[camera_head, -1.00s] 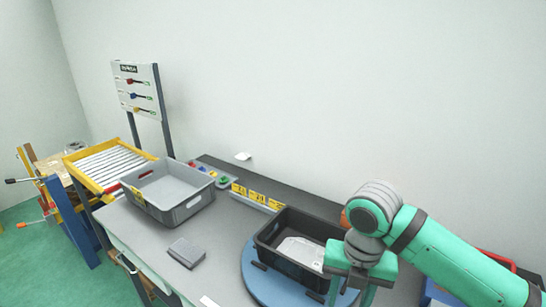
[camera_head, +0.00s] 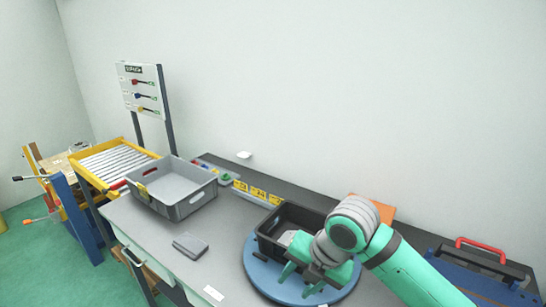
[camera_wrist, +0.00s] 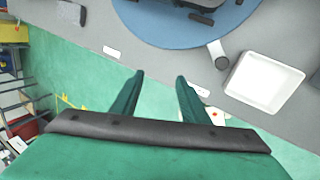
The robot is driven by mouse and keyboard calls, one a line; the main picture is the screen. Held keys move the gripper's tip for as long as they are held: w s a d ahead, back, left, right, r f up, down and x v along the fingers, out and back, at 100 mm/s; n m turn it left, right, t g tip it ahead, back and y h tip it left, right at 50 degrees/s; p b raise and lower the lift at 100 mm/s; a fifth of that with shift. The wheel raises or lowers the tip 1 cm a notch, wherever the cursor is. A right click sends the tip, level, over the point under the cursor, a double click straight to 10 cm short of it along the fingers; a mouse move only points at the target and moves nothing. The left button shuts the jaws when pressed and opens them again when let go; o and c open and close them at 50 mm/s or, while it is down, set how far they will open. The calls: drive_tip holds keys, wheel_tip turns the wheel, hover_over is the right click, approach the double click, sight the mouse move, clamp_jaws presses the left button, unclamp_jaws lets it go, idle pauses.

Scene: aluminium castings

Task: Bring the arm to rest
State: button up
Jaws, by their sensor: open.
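My gripper (camera_head: 300,282) is green with a dark band. In the head view it is above the near part of the blue round turntable (camera_head: 262,285), in front of the black crate (camera_head: 268,246). A pale casting (camera_head: 287,238) shows in the crate, partly hidden by my arm. In the wrist view, the two fingers of my gripper (camera_wrist: 160,95) stand apart with nothing between them. Green floor and the table's front edge show beyond them. The turntable (camera_wrist: 165,30) also shows at the top of the wrist view.
A grey crate (camera_head: 150,205) stands on the table (camera_head: 140,232) at the left, with a flat grey block (camera_head: 190,245) before it. A white square tray (camera_wrist: 263,82) lies near the table edge.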

drive_tip(key=w+a+r+m+t+y, duration=0.2)
drive_tip(key=w+a+m+t+y, duration=0.3)
drive_tip(key=a+m, duration=0.4)
drive_tip(key=w+a+r+m+t+y, duration=0.2)
drive_tip(key=a+m+t+y, duration=0.35)
drive_tip(key=a, duration=0.55)
drive_tip(key=s+d+f+m+t+h, duration=0.2)
drive_tip(key=s+d+f+m+h, duration=0.1)
drive_tip(key=s+f+m+h, duration=0.45)
drive_tip(key=s+d+f+m+t+h, duration=0.3)
drive_tip(key=s+f+m+h, duration=0.3)
drive_tip(key=f+m, duration=0.4)
drive_tip(key=s+d+f+g, duration=0.1)
drive_tip(key=s+d+f, duration=0.2)
drive_tip(key=s, duration=1)
drive_tip(key=s+d+f+n+g, duration=0.1)
drive_tip(key=s+d+f, duration=0.2)
drive_tip(key=s, duration=1)
drive_tip(key=shift+s+d+f+g+h, duration=0.15)
drive_tip(key=shift+s+d+g+h, duration=0.15)
drive_tip(key=shift+d, duration=0.9)
